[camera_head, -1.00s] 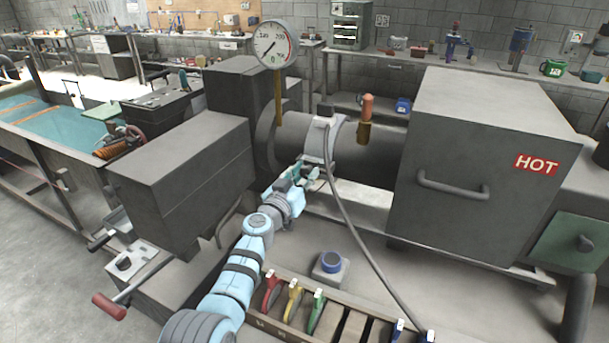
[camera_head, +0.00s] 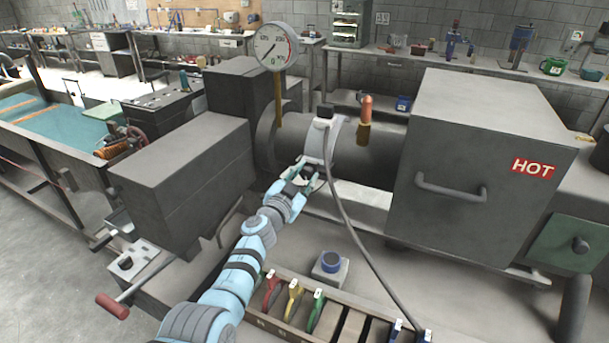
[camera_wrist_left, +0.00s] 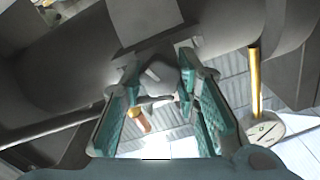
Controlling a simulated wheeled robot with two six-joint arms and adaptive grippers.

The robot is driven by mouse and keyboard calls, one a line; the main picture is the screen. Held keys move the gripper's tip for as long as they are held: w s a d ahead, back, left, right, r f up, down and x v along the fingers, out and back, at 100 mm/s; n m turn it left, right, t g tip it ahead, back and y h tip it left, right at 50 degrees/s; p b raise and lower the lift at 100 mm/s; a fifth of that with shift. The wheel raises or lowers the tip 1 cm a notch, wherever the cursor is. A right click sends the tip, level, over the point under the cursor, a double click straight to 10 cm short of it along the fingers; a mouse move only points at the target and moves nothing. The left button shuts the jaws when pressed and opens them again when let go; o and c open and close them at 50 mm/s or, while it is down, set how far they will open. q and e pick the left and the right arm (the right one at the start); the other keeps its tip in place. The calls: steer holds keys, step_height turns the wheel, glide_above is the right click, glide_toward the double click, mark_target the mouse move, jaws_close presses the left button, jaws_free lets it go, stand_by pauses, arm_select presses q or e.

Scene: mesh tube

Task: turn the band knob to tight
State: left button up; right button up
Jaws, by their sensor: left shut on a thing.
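A light grey band (camera_head: 318,144) wraps around the dark horizontal barrel. The band knob is a small grey knob on the band's near side, largely hidden by my fingers in the head view. The wrist view shows the band knob (camera_wrist_left: 162,74) with a pale pointer mark, between my teal finger pads. My left gripper (camera_head: 308,176), which also shows in the left wrist view (camera_wrist_left: 166,88), is shut on the band knob. The words or marks for tight cannot be read here. My right gripper is out of view.
A round dial gauge (camera_head: 275,46) stands on a brass stem above the barrel. An orange-tipped fitting (camera_head: 365,112) rises right of the band. A grey cable (camera_head: 352,232) hangs from the band. A box marked HOT (camera_head: 488,165) stands at right. A rack of coloured tools (camera_head: 335,318) lies in front.

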arm_select(q)
steer(key=shift+m, duration=0.3)
steer(key=o, duration=1.2)
steer(key=shift+c, duration=0.2)
